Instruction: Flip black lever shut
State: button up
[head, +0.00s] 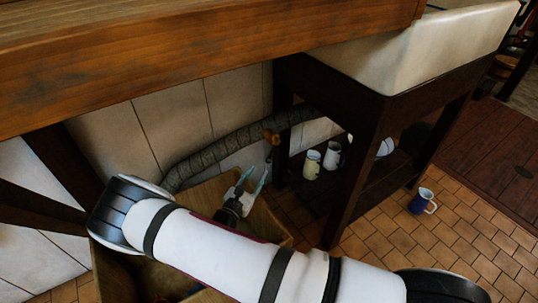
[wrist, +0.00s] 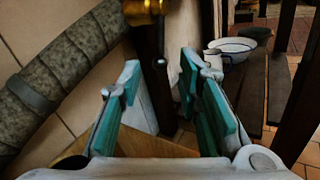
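A brass valve (head: 271,137) sits on the ribbed hose by the dark wooden post. Its black lever (head: 269,154) appears to hang down from it. In the wrist view the brass valve (wrist: 146,9) is at the top edge, and a small dark knob, seemingly the lever's end (wrist: 160,62), shows between the fingertips, against a dark post. My gripper (head: 253,178) is open, with teal finger pads apart and nothing held. In the head view it is below and slightly left of the lever. I cannot tell whether a finger touches it.
The ribbed hose (head: 225,146) curves along the tiled wall. A wooden crate (head: 118,268) is under my arm. A wooden counter (head: 200,60) overhangs. Mugs (head: 312,165) stand on a low shelf beneath the white sink (head: 425,50); a blue mug (head: 422,201) is on the tiled floor.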

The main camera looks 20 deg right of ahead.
aim_at(271, 154)
jog(key=b+x, duration=0.3)
jog(key=x, duration=0.8)
jog(key=shift+w, duration=0.1)
grip_shut()
